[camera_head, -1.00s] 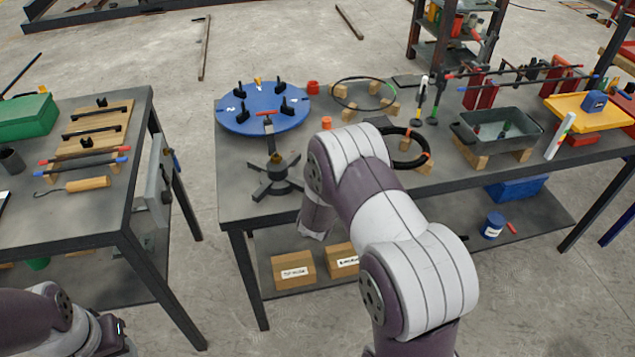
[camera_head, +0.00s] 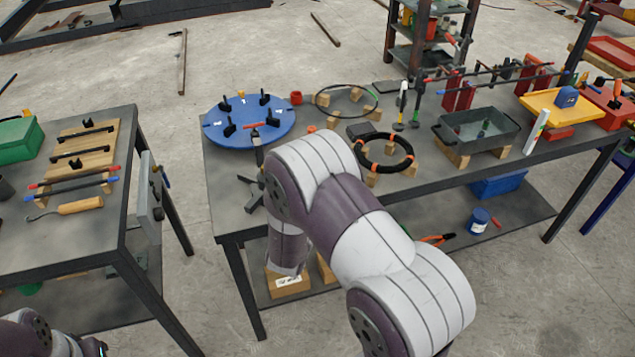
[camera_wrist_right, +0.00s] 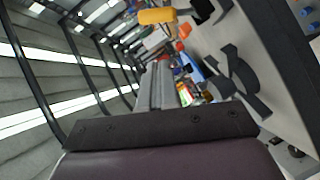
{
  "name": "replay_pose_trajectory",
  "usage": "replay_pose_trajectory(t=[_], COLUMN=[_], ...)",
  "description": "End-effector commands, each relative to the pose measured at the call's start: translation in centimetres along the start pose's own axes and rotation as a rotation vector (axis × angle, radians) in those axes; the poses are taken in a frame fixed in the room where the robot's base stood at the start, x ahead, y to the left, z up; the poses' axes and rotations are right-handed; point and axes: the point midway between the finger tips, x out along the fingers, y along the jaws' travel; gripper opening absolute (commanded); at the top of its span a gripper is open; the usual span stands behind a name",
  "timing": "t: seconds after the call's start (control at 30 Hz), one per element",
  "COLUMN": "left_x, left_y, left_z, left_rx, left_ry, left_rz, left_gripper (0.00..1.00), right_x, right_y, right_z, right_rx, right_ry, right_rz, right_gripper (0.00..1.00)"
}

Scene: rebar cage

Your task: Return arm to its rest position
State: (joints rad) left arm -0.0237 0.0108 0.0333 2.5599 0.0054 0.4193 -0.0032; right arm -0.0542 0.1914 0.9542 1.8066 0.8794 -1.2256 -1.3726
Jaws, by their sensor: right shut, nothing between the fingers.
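My right arm (camera_head: 335,225) is bent in front of the main table in the head view. Its forearm hangs down at the table's front edge, and its gripper is hidden there. In the right wrist view the right gripper (camera_wrist_right: 156,88) shows its grey fingers close together, beyond a dark plate, with nothing between them. My left gripper (camera_head: 92,347) is only partly in view at the lower left corner of the head view; its fingers cannot be made out.
The main table (camera_head: 225,190) holds a blue round disc (camera_head: 245,138), a black ring (camera_head: 385,165) on wooden blocks and a grey tray (camera_head: 475,140). A dark stand (camera_head: 250,195) is partly behind my arm. A side table (camera_head: 100,230) stands left, with a floor gap between.

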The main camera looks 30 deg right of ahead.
Motion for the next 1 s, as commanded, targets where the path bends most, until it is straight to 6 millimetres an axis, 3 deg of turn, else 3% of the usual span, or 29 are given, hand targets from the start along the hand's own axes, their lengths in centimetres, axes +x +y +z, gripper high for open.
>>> replay_pose_trajectory(t=[0.2,0.77,0.87,0.9,0.97,1.0], left_x=[0.0,0.0,0.0,-0.1,-0.2,-0.4], left_y=[0.0,0.0,0.0,0.0,0.0,0.0], left_z=[0.0,0.0,0.0,0.0,0.0,0.0], left_rx=[-0.001,0.0,0.0,0.0,0.0,0.0], left_ry=[0.0,0.0,0.0,0.0,0.0,0.0], left_rz=[0.0,0.0,0.0,0.0,0.0,0.0], left_gripper=[0.43,0.43,0.43,0.43,0.43,0.43], right_x=[-1.8,-1.8,-2.3,-3.2,-5.8,-8.3], right_y=[0.1,0.0,-3.3,-5.9,-8.9,-10.0], right_z=[-0.1,0.0,0.2,0.3,-0.4,-0.8], right_rx=[-0.001,0.023,0.181,0.262,0.394,0.463], right_ry=[0.001,0.0,-0.016,-0.032,-0.084,-0.147], right_rz=[-0.001,-0.003,-0.165,-0.306,-0.55,-0.714], right_gripper=[0.0,0.0,0.0,0.0,0.0,0.0])
